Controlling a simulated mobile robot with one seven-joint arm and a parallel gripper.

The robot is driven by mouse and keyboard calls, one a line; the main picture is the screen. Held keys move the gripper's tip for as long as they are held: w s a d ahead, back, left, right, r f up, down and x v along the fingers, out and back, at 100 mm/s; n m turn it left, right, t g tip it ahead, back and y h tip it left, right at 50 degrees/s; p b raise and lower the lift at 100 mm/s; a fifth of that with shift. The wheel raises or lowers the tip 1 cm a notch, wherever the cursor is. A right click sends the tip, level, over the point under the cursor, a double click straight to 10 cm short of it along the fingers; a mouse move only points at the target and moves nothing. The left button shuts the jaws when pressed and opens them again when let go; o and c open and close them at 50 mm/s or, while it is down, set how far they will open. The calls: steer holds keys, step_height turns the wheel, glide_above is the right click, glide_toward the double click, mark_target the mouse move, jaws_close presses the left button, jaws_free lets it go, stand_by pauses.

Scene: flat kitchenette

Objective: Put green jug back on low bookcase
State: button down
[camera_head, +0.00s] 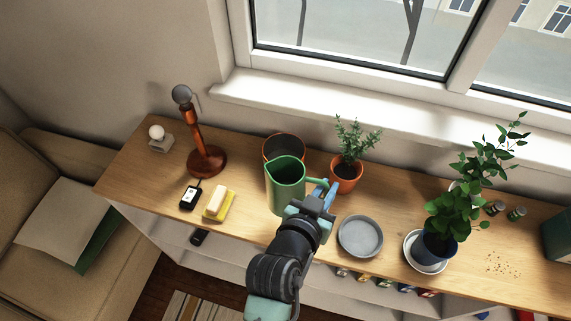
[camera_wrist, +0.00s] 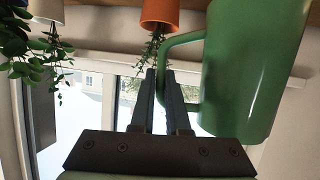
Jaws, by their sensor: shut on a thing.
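The green jug (camera_head: 287,190) is upright, its open mouth facing up, over the wooden top of the low bookcase (camera_head: 262,225). I cannot tell whether its base touches the wood. My gripper (camera_head: 325,193) is at the jug's right side, shut on its handle. In the wrist view, which is upside down, the jug (camera_wrist: 250,70) fills the right side and its handle (camera_wrist: 180,42) runs to my fingertips (camera_wrist: 160,75). The jug's base is cut off there. My arm hides part of the bookcase front.
A terracotta pot (camera_head: 283,143) stands close behind the jug, and a potted plant (camera_head: 347,176) is just right. A grey dish (camera_head: 360,237) lies right of my gripper. A yellow butter dish (camera_head: 219,206), a black device (camera_head: 190,197) and a copper lamp (camera_head: 205,160) stand left. The window is behind.

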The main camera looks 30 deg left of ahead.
steer(key=shift+w+a, duration=0.2)
steer(key=shift+w, duration=0.05)
step_height(320, 180, down, 5)
steer(key=shift+d+f, duration=0.1)
steer(key=shift+f+b, duration=0.45)
steer(key=shift+f, duration=1.65)
steer(key=shift+f, duration=0.15)
steer(key=c, duration=1.4)
jaws_free()
steer(key=shift+f, duration=0.15)
steer(key=o, duration=0.5)
steer(key=shift+s, duration=0.1)
